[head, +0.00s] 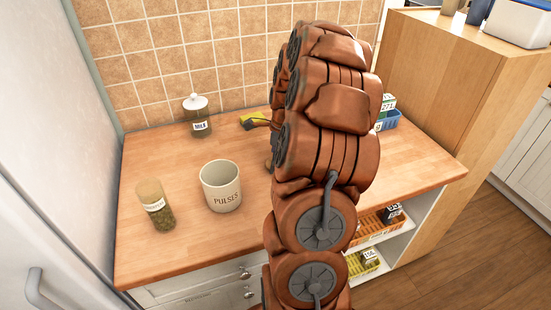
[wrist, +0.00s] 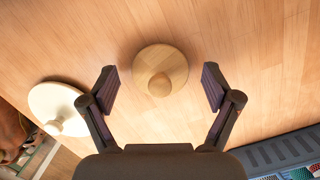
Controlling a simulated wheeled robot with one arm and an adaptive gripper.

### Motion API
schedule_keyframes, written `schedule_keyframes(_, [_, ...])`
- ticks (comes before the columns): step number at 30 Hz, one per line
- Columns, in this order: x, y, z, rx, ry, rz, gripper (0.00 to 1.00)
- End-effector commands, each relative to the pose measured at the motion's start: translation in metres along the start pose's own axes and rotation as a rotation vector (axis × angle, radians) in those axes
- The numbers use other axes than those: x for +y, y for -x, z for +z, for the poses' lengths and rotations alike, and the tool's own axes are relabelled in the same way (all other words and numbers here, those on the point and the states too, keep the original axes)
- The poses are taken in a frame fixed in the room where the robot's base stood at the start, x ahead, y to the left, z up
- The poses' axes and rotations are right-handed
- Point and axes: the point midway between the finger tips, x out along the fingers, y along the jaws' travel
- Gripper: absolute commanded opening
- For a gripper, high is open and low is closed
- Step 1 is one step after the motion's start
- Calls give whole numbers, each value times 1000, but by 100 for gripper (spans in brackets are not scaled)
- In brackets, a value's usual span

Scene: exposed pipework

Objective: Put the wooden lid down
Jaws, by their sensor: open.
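The round wooden lid (wrist: 160,70) with a ball knob shows in the wrist view. It appears to lie knob up on the wooden counter (wrist: 255,60). My gripper (wrist: 158,88) is open, with one finger to the left of the lid and one to the right. A gap shows between each finger and the lid, and nothing is held. In the head view my arm hides the lid and my gripper. An uncovered cream crock marked PULSES (head: 221,187) stands on the counter, left of my arm.
A cream round lid (wrist: 57,108) lies left of my gripper in the wrist view. A grey-blue basket (wrist: 285,150) is at the lower right. In the head view a herb jar (head: 156,207) and a white-lidded jar (head: 197,118) stand left. The counter's front left is clear.

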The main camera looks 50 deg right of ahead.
Motion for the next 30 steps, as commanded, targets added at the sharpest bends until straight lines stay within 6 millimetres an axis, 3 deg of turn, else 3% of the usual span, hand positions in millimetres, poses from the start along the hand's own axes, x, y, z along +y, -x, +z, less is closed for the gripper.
schedule_keyframes(8, [-1,14,0,0,0,-4,88])
schedule_keyframes(21, [-1,91,0,-1,0,-4,88])
schedule_keyframes(30, [-1,119,0,0,1,-3,88])
